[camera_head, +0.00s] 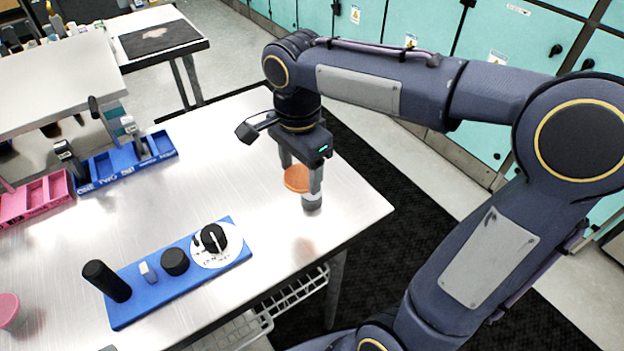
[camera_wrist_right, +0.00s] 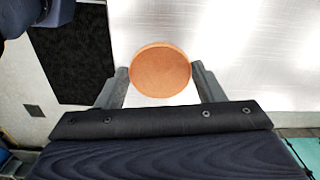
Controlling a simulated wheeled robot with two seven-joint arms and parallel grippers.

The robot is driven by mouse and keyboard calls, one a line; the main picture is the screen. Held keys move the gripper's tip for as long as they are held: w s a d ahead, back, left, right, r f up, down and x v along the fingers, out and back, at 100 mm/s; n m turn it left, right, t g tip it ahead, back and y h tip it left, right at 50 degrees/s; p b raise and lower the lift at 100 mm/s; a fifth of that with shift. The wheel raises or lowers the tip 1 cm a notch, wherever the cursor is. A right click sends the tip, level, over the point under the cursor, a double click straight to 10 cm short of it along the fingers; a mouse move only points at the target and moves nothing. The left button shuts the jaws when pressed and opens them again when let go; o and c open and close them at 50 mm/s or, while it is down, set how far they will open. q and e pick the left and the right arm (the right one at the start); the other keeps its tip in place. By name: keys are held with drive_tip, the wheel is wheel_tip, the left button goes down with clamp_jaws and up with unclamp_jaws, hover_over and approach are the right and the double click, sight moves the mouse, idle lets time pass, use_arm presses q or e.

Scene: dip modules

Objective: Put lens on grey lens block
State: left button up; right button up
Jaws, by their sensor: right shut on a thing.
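An orange-brown round disc, which looks like the lens (camera_head: 296,180), is between the two fingers of my right gripper (camera_head: 299,183). The fingers are shut on its edges. The right wrist view shows the disc's full round face (camera_wrist_right: 160,72) between the fingertips. The gripper points down over the far right part of the metal table. One finger hides part of the disc in the head view. I cannot pick out the grey lens block for certain. My left gripper is not in view.
A blue panel (camera_head: 129,318) with black knobs and a white dial (camera_head: 234,253) lies on the metal table (camera_head: 222,185). A blue tray (camera_head: 112,166) and a pink tray (camera_head: 38,204) stand further left. The tabletop around the gripper is clear.

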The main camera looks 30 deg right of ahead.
drive_tip(key=d+f, duration=0.1)
drive_tip(key=w+d+f, duration=0.1)
drive_tip(key=f, duration=0.1)
drive_tip(key=w+d+f, duration=0.1)
drive_tip(key=f, duration=0.1)
drive_tip(key=shift+w+d+f, duration=0.1)
drive_tip(key=shift+w, duration=0.15)
drive_tip(key=shift+w+d+f, duration=0.15)
drive_tip(key=shift+f, duration=1.65)
drive_tip(key=shift+f, duration=0.2)
drive_tip(key=o, duration=0.9)
drive_tip(key=shift+r, duration=0.1)
drive_tip(key=shift+o, duration=0.2)
